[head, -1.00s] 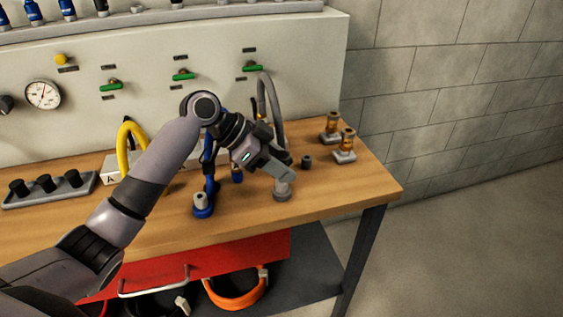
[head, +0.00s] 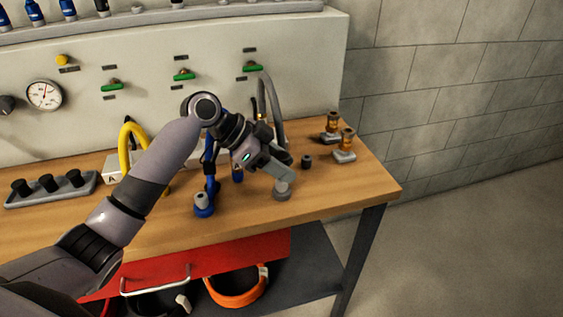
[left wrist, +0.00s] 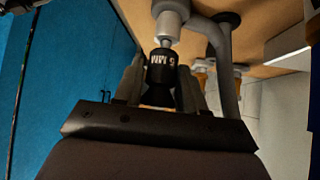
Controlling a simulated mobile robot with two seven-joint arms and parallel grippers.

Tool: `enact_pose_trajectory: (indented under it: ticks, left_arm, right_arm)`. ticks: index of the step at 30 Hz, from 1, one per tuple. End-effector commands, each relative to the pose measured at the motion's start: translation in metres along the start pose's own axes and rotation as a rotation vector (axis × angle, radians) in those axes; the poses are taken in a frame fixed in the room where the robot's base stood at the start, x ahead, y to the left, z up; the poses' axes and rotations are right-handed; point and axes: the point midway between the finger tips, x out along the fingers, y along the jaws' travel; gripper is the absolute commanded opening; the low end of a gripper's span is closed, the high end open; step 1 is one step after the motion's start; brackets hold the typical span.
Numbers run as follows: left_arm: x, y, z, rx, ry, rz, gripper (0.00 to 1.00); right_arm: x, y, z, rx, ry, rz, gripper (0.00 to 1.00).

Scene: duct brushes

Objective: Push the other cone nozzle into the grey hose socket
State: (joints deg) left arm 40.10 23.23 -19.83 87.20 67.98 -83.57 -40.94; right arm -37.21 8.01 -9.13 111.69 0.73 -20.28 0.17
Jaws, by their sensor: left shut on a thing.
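My left gripper (head: 280,172) is shut on a black nozzle marked "5 MM" (left wrist: 161,72), seen between its fingers in the left wrist view. The nozzle's narrow grey tip points at the grey hose socket (left wrist: 170,12) and appears to meet its mouth; I cannot tell how far in it is. In the head view the grey socket (head: 282,192) stands on the bench under the fingertips, and the held nozzle is hidden. The grey hose (head: 274,100) arches up behind the gripper. My right gripper is not in view.
A blue hose socket (head: 203,208) stands left of the gripper. A small dark cylinder (head: 306,162) and brass fittings (head: 345,146) stand to the right. A grey rack (head: 52,192) with black pieces lies at left. The bench's front right is clear.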

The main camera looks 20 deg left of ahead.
Motion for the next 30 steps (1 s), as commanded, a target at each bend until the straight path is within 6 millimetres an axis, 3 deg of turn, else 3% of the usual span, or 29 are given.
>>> enact_pose_trajectory:
  ticks: [30]
  left_arm:
    - [-0.0008, 0.0001, -0.0008, -0.002, 0.0, 0.003, 0.1]
  right_arm:
    - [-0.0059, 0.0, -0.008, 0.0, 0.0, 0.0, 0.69]
